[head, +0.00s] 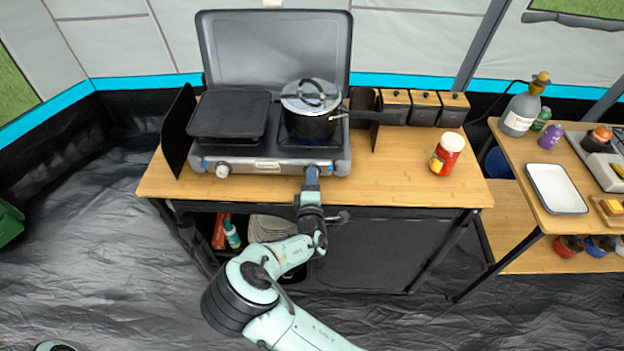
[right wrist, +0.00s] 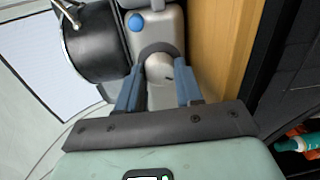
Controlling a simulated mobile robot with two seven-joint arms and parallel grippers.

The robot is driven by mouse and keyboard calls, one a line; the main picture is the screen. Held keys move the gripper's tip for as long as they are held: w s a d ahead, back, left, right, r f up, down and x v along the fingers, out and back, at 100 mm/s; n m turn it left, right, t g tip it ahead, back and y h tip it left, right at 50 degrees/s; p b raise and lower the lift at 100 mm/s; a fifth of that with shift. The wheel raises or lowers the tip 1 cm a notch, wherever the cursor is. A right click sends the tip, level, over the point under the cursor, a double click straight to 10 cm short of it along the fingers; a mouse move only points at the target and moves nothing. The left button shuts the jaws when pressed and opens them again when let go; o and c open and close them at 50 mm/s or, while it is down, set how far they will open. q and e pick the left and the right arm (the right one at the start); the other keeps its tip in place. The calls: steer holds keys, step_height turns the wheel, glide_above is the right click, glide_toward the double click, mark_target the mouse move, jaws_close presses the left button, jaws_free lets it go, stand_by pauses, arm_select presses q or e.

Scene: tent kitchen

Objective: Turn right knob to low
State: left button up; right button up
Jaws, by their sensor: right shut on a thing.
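The grey camp stove (head: 245,160) stands on the wooden table with its lid up. Its left knob (head: 222,171) shows at the front panel. My right gripper (head: 312,174) is at the right end of that panel and covers the right knob in the head view. In the right wrist view, the round grey right knob (right wrist: 161,68) sits between the two blue fingers of my right gripper (right wrist: 160,92), which is shut on it. A small dark mark shows on the knob; I cannot tell its setting. My left gripper is out of view.
A lidded black pot (head: 310,127) stands on the right burner, its handle pointing right. A black griddle (head: 229,115) covers the left side. Black canisters (head: 424,110) and a red jar (head: 447,154) stand to the right. The table's front right is clear.

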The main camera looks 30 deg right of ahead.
stand_by(0.5)
steer(key=o, duration=1)
steer(key=shift+o, duration=0.2)
steer(key=shift+s+f, duration=0.1)
